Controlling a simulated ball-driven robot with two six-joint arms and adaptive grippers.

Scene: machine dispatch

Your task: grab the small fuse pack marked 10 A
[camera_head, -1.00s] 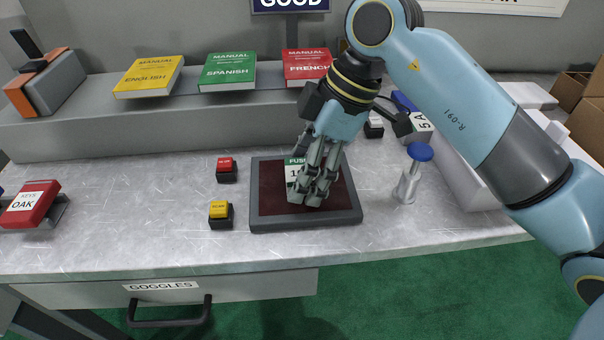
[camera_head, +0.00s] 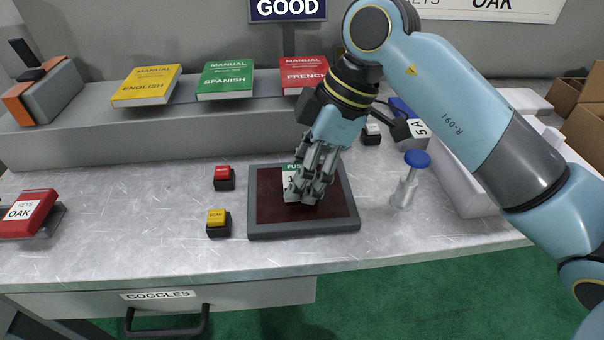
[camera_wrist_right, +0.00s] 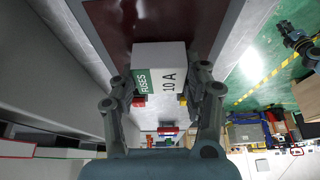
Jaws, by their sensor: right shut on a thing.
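The small fuse pack is a white box with a green band; in the right wrist view (camera_wrist_right: 160,58) it reads "FUSES" and "10 A". In the head view the fuse pack (camera_head: 289,182) is over the dark red tray (camera_head: 265,205) with a grey rim, partly hidden by my fingers. My right gripper (camera_head: 308,190) is shut on the pack, one finger on each side; it also shows in the right wrist view (camera_wrist_right: 160,95). I cannot tell whether the pack touches the tray. My left gripper is not in view.
A 5A box (camera_head: 415,131) and a blue-topped plunger (camera_head: 407,180) stand right of the tray. Red (camera_head: 224,176) and yellow (camera_head: 218,223) buttons are to its left. Manuals (camera_head: 226,80) lie on the shelf behind. A red OAK keys box (camera_head: 25,213) is at far left.

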